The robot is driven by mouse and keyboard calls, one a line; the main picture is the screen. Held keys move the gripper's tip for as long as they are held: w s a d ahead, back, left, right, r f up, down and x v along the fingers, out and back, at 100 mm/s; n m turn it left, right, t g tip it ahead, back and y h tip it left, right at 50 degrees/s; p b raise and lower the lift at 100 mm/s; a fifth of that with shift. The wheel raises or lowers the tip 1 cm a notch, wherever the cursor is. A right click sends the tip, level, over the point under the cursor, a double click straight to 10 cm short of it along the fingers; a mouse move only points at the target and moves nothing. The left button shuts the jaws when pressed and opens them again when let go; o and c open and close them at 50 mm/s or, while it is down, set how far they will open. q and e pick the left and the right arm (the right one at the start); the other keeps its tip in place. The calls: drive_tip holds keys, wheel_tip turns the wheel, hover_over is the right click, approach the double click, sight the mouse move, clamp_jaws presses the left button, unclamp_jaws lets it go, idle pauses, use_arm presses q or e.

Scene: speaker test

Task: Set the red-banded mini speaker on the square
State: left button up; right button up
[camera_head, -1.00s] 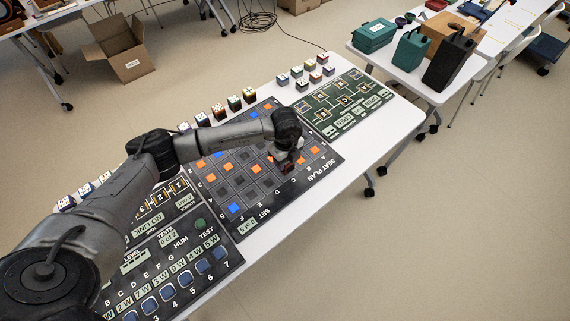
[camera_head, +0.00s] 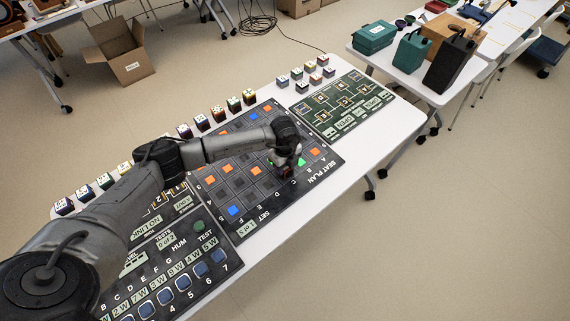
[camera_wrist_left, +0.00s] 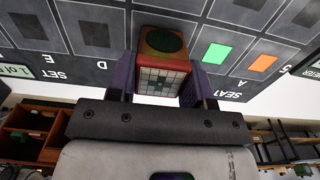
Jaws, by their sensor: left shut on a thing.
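My left gripper (camera_head: 286,163) is over the near edge of the dark seat plan board (camera_head: 250,211). In the left wrist view its fingers (camera_wrist_left: 160,82) are shut on a small cube speaker (camera_wrist_left: 164,60) with a red-orange body, a dark green round top and a pale gridded face. The speaker is over the column between D and the green square (camera_wrist_left: 217,53); whether it touches the board I cannot tell. The gripper hides most of the speaker in the head view. My right gripper is not in view.
Several small speakers (camera_head: 218,113) stand along the board's back edge, more (camera_head: 309,67) farther right. An orange square (camera_wrist_left: 262,63) lies beside the green one. A control panel (camera_head: 170,272) is at the left and a green circuit panel (camera_head: 345,104) at the right. The table's front edge is close.

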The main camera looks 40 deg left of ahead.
use_arm(q)
drive_tip(key=shift+f, duration=0.1)
drive_tip(key=o, duration=1)
drive_tip(key=shift+c, duration=0.2)
